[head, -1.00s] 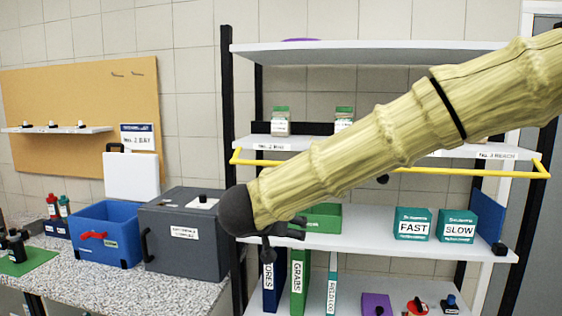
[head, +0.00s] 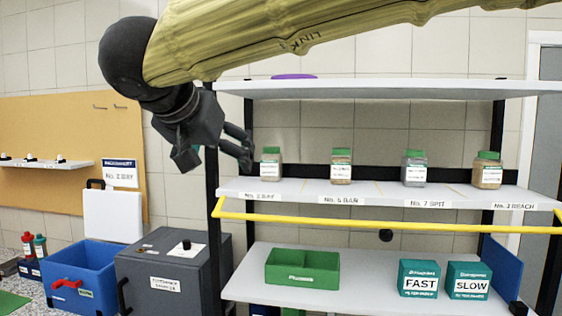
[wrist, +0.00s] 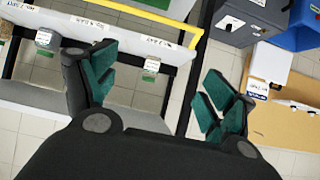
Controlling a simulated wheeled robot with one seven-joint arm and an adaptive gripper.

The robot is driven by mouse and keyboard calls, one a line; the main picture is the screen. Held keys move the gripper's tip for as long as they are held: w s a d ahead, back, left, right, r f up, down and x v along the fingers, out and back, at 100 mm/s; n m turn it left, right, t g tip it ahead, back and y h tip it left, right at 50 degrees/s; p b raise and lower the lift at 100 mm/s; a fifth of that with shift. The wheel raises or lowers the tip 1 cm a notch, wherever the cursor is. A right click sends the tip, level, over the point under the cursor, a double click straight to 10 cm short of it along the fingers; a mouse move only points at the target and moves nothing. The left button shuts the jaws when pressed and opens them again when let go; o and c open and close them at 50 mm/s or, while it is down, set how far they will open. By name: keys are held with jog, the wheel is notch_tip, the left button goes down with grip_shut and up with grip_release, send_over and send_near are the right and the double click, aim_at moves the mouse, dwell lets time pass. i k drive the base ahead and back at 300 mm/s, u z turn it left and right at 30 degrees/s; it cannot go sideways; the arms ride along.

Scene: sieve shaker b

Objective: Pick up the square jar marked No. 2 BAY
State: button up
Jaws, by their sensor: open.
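The jar over the No. 2 BAY shelf label is a small clear jar with a green lid, pale contents and a white label (head: 270,164). It stands upright at the left end of the upper shelf, and it also shows between my fingers in the wrist view (wrist: 152,66). The jar's own print is too small to read. My gripper (head: 219,153) is open and empty, up and left of this jar and apart from it. In the wrist view my gripper (wrist: 158,82) has its fingers spread wide.
Similar green-lidded jars stand to the right: one over No. 6 BAR (head: 341,168), one over No. 7 SPIT (head: 413,170), one over No. 3 BEACH (head: 488,172). A yellow rail (head: 380,226) runs along the shelf front. A white top shelf (head: 390,89) hangs above. A black post (head: 212,175) stands left.

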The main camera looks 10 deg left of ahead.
aim_at(272, 160)
jog(key=i, duration=1.15)
jog(key=u, duration=0.05)
